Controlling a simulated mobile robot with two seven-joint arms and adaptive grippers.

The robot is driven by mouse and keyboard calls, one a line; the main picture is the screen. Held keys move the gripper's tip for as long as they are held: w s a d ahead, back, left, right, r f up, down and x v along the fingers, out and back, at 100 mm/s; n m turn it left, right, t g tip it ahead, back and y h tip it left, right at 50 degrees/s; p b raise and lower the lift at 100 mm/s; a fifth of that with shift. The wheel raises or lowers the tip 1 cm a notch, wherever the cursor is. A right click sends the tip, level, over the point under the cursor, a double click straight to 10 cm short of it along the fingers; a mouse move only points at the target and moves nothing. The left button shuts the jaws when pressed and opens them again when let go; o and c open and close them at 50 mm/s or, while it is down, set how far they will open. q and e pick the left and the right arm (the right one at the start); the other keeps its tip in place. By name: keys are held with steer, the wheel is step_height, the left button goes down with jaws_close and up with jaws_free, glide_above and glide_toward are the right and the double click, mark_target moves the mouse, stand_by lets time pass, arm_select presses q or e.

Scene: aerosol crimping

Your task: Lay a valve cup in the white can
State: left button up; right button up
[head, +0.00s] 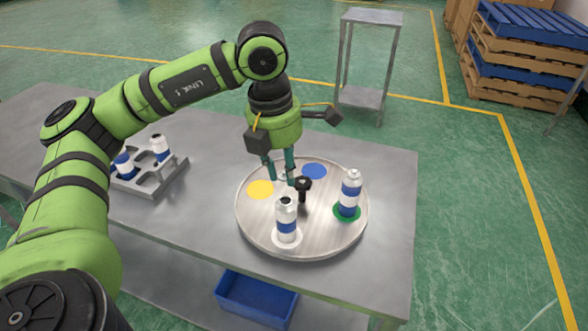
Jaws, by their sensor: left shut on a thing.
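A white can with a blue band (287,228) stands upright on the white spot at the front of the round metal turntable (330,235). A dark opening shows at its top. My left gripper (281,178) points down over the turntable, behind and above this can. Its teal fingers are shut on a small pale thing, apparently a valve cup, mostly hidden between the fingertips. The gripper is apart from the can. My right gripper is not in view.
A black knobbed post (303,186) rises mid-turntable, close to my fingers. Another blue-and-white can (348,195) stands on the green spot. The yellow spot (260,190) and blue spot (314,171) are bare. A grey rack (150,187) with bottles stands left; a blue bin (257,298) sits below.

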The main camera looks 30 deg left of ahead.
mark_target(282, 175)
arm_select(q)
steer(key=shift+a+f+b, duration=0.1)
steer(key=shift+f+b, duration=0.3)
steer(key=shift+f, duration=0.8)
steer(key=shift+f+b, duration=1.45)
steer(key=shift+b, duration=0.05)
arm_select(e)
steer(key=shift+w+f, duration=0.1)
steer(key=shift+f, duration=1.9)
arm_select(q)
steer(key=shift+b, duration=0.45)
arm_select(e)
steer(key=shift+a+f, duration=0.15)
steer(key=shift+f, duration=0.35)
arm_select(q)
steer(key=o, duration=0.8)
steer(key=shift+c, duration=0.2)
